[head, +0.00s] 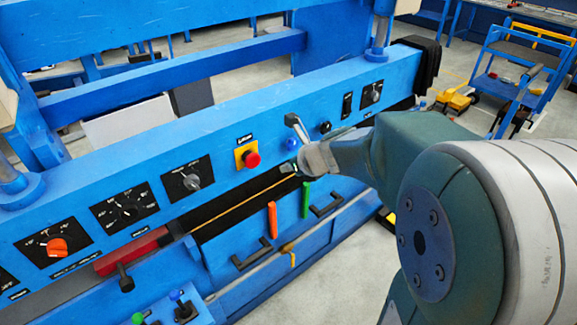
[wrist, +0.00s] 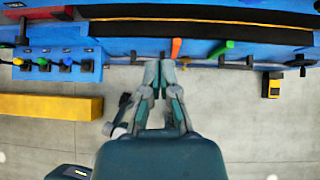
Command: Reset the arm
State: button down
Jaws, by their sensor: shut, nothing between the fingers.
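My gripper (head: 290,168) is at the end of my extended arm, close to the front of the blue panel machine (head: 215,115) in the head view. Its fingertips are near the dark slot below the control panel. In the wrist view my gripper (wrist: 160,70) points toward the machine's lower front, its fingers together and empty. An orange handle (wrist: 176,48) and a green handle (wrist: 221,48) are beyond the fingertips. I cannot tell whether the gripper touches the machine.
The panel carries a red button (head: 252,159) on a yellow plate, an orange knob (head: 57,247) and black dials. A lever (head: 297,127) sticks out just above my gripper. A blue cart (head: 515,75) stands at the back right. A yellow block (wrist: 52,107) lies on the grey floor.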

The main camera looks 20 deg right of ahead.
jog(key=shift+s+r, duration=0.1)
dwell(0.4)
jog(key=s+a+r+n+g+h, duration=0.1)
jog(key=s+a+r+n, duration=0.1)
jog(key=s+n, duration=0.9)
jog(key=s+a+r+n+g+h, duration=0.2)
jog(key=s+n, duration=0.9)
jog(key=n, duration=0.9)
jog(key=shift+s+a+r+h, duration=0.3)
jog(key=shift+s+r, duration=0.05)
jog(key=shift+r, duration=0.15)
